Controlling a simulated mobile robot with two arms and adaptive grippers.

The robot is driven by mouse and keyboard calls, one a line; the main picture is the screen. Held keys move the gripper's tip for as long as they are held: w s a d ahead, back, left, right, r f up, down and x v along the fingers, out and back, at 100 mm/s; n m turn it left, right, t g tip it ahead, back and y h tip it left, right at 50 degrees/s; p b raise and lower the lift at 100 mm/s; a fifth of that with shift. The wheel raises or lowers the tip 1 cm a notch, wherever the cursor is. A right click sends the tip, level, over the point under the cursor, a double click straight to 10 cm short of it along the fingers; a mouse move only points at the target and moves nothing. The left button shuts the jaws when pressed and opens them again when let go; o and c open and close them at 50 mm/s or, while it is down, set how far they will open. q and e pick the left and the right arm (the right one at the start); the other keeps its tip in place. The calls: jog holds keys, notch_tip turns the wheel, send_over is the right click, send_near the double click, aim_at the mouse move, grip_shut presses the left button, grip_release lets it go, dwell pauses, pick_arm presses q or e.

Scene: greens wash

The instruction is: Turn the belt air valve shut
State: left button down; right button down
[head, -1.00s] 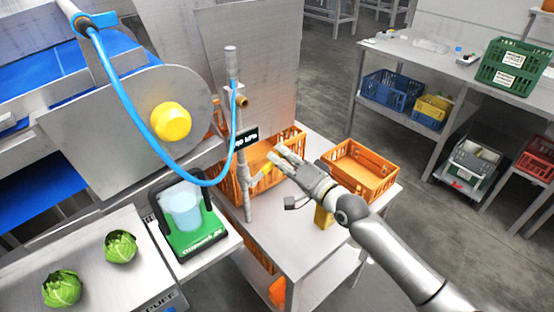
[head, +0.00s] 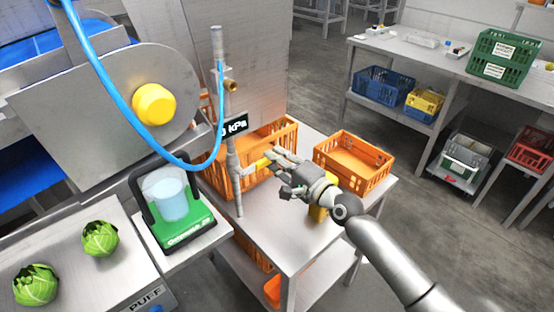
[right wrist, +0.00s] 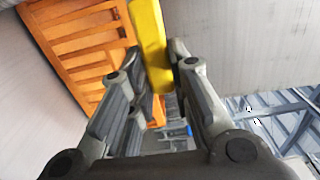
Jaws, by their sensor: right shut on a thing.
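The belt air valve (head: 233,160) sits on an upright grey pipe, below a small dark kPa display (head: 234,126). Its yellow lever (head: 258,163) sticks out to the right of the pipe, nearly level and slightly raised at its outer end. My right gripper (head: 272,158) is shut on the lever's outer end. In the right wrist view the yellow lever (right wrist: 150,45) lies between the two fingers (right wrist: 160,85). The contact itself is partly hidden by the fingers. My left gripper is not in view.
An orange crate (head: 262,188) stands behind the valve and another (head: 372,178) to its right, on a grey table (head: 285,235). A blue hose (head: 118,112) loops to the pipe. A green-based device with a clear container (head: 180,228) stands to the left.

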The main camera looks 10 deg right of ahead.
jog(key=shift+f, duration=0.1)
jog(key=c, duration=1.3)
grip_release()
jog(key=v, duration=1.2)
jog(key=shift+a, duration=0.1)
